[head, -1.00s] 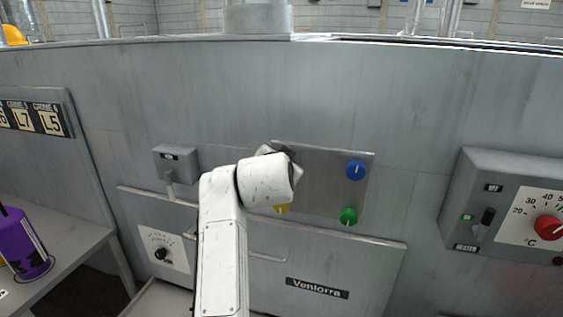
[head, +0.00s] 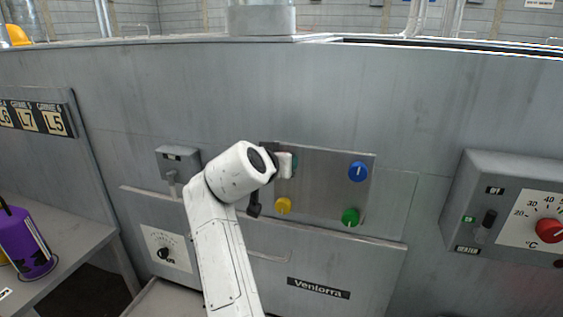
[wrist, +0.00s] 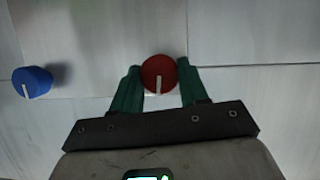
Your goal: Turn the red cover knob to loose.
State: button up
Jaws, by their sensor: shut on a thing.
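The red cover knob (wrist: 158,72) is round with a white pointer line, which points almost straight down in the wrist view. My gripper (wrist: 159,88) is shut on it, one green finger on each side. In the head view, my gripper (head: 285,163) is at the upper left of the metal cover plate (head: 322,178), and the red knob is hidden behind my arm's end. A blue knob (head: 358,171) is at the plate's upper right, a green knob (head: 350,216) at its lower right and a yellow knob (head: 283,205) at its lower left. The blue knob also shows in the wrist view (wrist: 33,81).
A heater box with a red dial (head: 549,230) is at the right. A small grey box (head: 178,158) is left of the plate. A purple canister (head: 27,243) stands on a side shelf (head: 78,245) at the left. A rail runs below the plate.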

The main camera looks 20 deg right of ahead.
jog(key=shift+f, duration=0.25)
jog(key=o, duration=1.1)
jog(key=shift+r, duration=0.15)
jog(key=shift+c, duration=0.2)
jog(key=shift+s+a, duration=0.1)
jog(key=b+v, duration=0.2)
jog(key=v, duration=0.8)
jog(key=shift+a+r+b, duration=0.2)
jog(key=shift+b, duration=0.2)
jog(key=shift+s, duration=0.15)
